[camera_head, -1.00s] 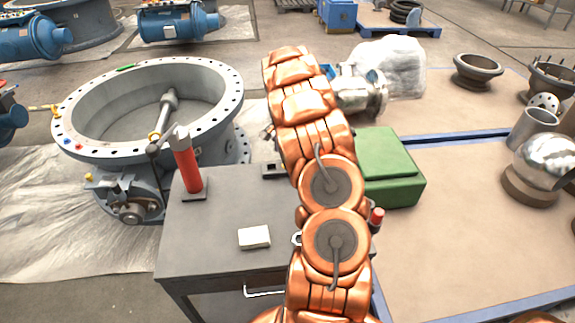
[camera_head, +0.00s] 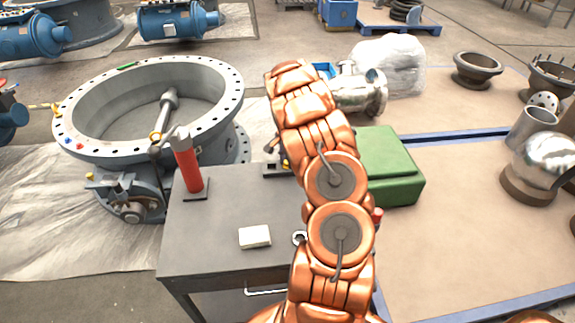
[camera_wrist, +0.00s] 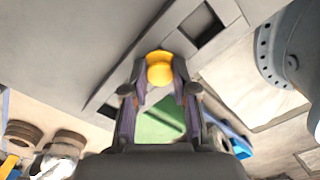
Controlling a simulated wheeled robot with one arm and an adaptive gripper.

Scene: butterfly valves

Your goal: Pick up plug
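The plug (camera_wrist: 160,69) shows in the wrist view as a small rounded yellow piece. My gripper (camera_wrist: 161,74) has a fingertip against each side of it and looks shut on it. The plug is over or at a grey metal block with square openings (camera_wrist: 202,24); whether it is seated or clear of the block cannot be told. In the head view a small bit of yellow (camera_head: 286,165) shows beside my arm at the back of the grey table (camera_head: 220,235). My arm hides most of the gripper there.
A red-handled tool (camera_head: 187,165) stands at the table's back left. A pale block (camera_head: 254,237) lies near the front. A green box (camera_head: 390,165) is right of my arm. A large grey butterfly valve (camera_head: 150,105) stands at the left.

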